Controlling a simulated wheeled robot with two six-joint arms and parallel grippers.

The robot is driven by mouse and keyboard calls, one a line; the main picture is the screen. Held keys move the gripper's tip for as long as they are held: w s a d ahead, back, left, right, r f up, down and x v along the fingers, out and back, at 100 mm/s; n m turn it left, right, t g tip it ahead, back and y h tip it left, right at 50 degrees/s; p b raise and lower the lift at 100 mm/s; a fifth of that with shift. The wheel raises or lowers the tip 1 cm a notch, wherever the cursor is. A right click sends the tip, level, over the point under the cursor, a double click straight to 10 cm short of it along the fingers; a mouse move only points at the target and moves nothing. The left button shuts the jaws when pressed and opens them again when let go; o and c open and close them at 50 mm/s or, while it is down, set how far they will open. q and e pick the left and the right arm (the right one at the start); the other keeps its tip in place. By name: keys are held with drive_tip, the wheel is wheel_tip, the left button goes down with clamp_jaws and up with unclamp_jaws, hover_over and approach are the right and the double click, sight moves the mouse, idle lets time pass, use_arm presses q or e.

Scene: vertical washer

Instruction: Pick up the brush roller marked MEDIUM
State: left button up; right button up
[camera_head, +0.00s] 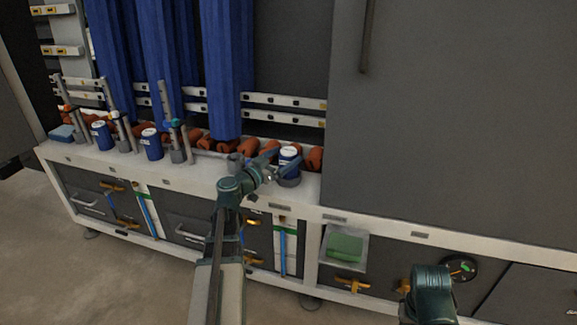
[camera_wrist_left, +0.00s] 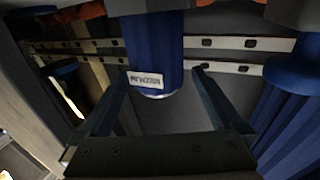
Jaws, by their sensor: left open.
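The blue cylinder with the label MEDIUM (camera_wrist_left: 154,52) shows in the left wrist view, with its label upside down and a pale end below. In the head view, a blue cylinder with a white top (camera_head: 289,153) stands upright on the white ledge, at my left gripper (camera_head: 279,161). My left gripper is open. In the left wrist view its two fingers (camera_wrist_left: 158,92) reach up on either side of the labelled cylinder, with gaps visible. Part of the cylinder's lower body is hidden in the head view. My right arm shows at lower right, but its gripper does not.
Two similar blue cylinders (camera_head: 102,135) (camera_head: 152,144) stand farther left on the white ledge (camera_head: 185,173). Several orange pieces (camera_head: 315,158) lie along its back. Tall blue brushes (camera_head: 222,70) hang behind. A large grey panel (camera_head: 450,120) fills the right side.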

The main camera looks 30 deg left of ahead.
sight(295, 150)
use_arm(q)
drive_tip(key=w, duration=0.2)
drive_tip(key=w+d, duration=0.1)
drive_tip(key=w, duration=0.2)
drive_tip(key=shift+w+r, duration=0.1)
drive_tip(key=shift+w, duration=0.05)
drive_tip(key=c, duration=1.4)
